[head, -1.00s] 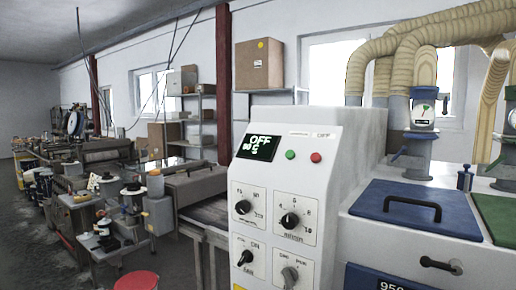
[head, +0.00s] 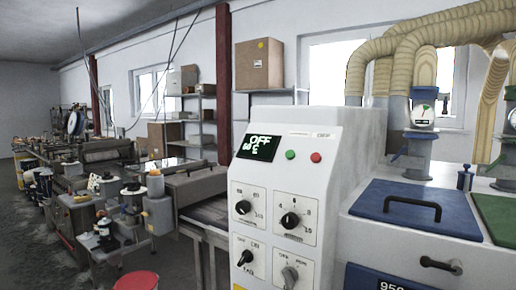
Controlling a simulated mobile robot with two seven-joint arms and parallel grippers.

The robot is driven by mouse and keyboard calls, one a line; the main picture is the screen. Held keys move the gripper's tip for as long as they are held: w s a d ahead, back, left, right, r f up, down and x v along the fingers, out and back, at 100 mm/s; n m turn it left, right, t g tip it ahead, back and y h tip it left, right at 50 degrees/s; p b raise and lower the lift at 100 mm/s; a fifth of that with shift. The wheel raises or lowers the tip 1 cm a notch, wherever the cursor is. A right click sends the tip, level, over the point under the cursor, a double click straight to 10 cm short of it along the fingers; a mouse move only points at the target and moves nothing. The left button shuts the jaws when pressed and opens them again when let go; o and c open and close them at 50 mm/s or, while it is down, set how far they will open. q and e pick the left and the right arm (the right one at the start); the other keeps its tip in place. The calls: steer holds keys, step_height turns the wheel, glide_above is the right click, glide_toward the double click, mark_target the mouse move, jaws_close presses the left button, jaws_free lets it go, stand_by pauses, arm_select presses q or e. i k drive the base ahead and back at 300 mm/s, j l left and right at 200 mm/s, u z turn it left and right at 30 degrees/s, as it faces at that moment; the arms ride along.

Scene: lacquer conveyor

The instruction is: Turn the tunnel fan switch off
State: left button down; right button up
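The white control panel (head: 318,165) of the machine stands in the middle of the head view. Its dark display (head: 259,147) reads "OFF" in green, with smaller characters below. A green button (head: 291,155) and a red button (head: 316,157) sit to the right of the display. Below are two black dials, left (head: 243,207) and right (head: 290,220). Lower still are a black switch knob (head: 245,258) and a grey switch knob (head: 290,276). The small labels are too blurred to tell which one is the tunnel fan switch. Neither of my grippers is in view.
A blue lid (head: 417,208) with a black handle and ribbed tan hoses (head: 428,50) are on the right. A conveyor (head: 207,214) runs behind the panel to the left. A red bucket (head: 136,281) stands at the bottom left. Grey floor shows at far left.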

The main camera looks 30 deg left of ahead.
mark_target(247, 257)
steer(key=j+z, duration=0.65)
steer(key=u, duration=1.35)
steer(key=j, duration=0.1)
